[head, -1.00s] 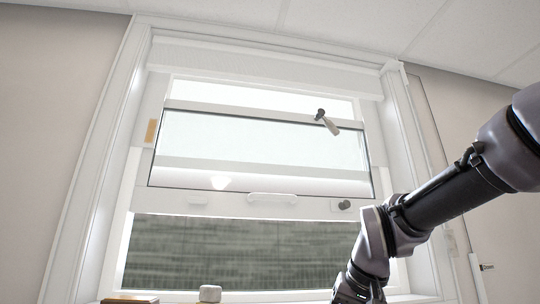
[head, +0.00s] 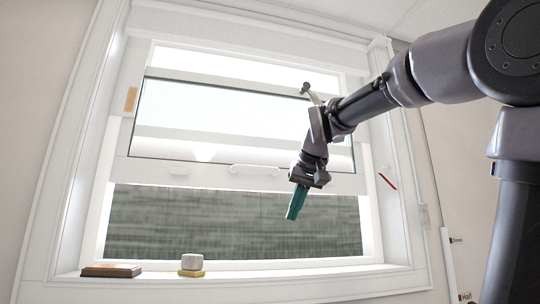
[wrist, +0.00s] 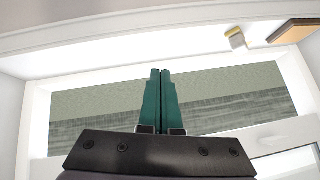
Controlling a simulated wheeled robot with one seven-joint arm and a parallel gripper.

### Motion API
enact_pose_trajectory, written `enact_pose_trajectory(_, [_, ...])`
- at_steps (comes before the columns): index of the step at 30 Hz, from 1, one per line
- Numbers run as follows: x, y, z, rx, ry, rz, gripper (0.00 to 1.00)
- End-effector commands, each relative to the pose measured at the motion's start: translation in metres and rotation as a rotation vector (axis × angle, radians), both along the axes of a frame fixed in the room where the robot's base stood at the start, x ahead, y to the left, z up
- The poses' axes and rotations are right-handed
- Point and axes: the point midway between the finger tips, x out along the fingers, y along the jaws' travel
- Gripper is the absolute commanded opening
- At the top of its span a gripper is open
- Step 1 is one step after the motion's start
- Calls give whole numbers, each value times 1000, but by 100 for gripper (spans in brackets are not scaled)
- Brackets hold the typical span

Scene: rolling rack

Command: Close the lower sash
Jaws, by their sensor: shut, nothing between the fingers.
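The lower sash (head: 215,176) is a white-framed pane raised partway up the window. An open gap showing a grey brick-like wall (head: 200,222) lies below it. A white handle (head: 254,170) sits on its bottom rail. My gripper (head: 292,215) has green fingers pressed together and holds nothing. In the head view it hangs in front of the gap, right of the handle and below the rail. In the wrist view the shut fingers (wrist: 160,85) point across the gap. Whether they touch the sash cannot be told.
A brown book-like block (head: 111,270) and a small white object on a yellow base (head: 191,265) stand on the sill (head: 300,283) at the left. The sill's right part is clear. A hammer-like item (head: 310,92) shows near the upper pane, partly behind my arm.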

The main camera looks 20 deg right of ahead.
Motion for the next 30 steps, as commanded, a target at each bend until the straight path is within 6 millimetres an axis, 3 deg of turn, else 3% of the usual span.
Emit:
enact_pose_trajectory(1, [17,2,35,-28,-26,16,0])
enact_pose_trajectory(3, [35,3,78,-67,-59,33,0])
enact_pose_trajectory(9, [73,6,187,-159,-153,62,0])
enact_pose_trajectory(15, [91,5,259,-207,-230,60,0])
enact_pose_trajectory(18, [94,3,278,-216,-253,56,0])
enact_pose_trajectory(22, [96,2,286,-220,-265,52,0])
enact_pose_trajectory(30, [124,2,267,-222,-264,52,0])
